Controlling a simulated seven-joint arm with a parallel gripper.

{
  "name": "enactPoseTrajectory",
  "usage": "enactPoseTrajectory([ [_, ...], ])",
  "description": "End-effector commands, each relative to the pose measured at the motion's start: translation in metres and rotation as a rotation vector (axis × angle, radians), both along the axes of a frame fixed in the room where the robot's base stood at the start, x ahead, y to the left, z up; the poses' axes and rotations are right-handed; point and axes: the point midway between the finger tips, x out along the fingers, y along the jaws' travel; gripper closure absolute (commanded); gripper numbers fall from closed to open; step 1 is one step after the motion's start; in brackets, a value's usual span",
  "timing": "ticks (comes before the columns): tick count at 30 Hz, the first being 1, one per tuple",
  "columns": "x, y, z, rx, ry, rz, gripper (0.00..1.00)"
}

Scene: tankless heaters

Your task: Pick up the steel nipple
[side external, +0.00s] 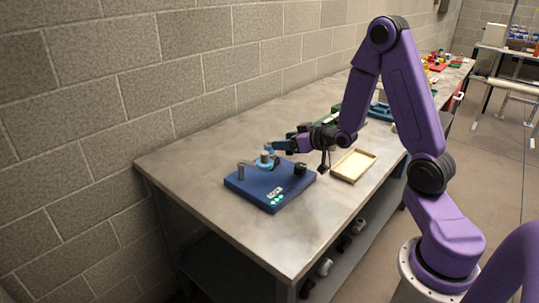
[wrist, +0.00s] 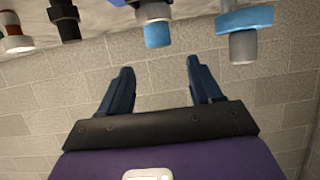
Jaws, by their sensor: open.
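A blue base board (side external: 255,190) lies on the bench. A short grey steel cylinder (side external: 241,171) stands at its left, and a grey fitting with a light-blue collar (side external: 266,160) stands near its back edge. In the wrist view, a grey cylinder under a blue collar (wrist: 243,46) is at the upper right, and a grey piece with a blue end (wrist: 156,30) is at the top centre. I cannot tell for sure which is the steel nipple. My gripper (side external: 280,146) is beside the collared fitting. In the wrist view, my gripper (wrist: 159,66) is open, with nothing between its fingers.
A black knob (side external: 300,168) is on the board's right. A shallow tan tray (side external: 353,166) lies to the right. A block wall (side external: 150,80) runs behind the bench. The bench top (side external: 195,150) left of the board is clear.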

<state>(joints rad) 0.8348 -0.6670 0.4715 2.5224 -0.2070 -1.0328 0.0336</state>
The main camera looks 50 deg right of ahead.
Motion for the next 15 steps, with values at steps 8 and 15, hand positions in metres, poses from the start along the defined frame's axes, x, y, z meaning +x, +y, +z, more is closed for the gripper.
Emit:
enactPoseTrajectory([
  [8, 0.004, 0.000, -0.020, -0.001, -0.001, 0.002, 0.36],
  [15, 0.022, 0.001, -0.027, -0.001, -0.001, 0.002, 0.36],
])
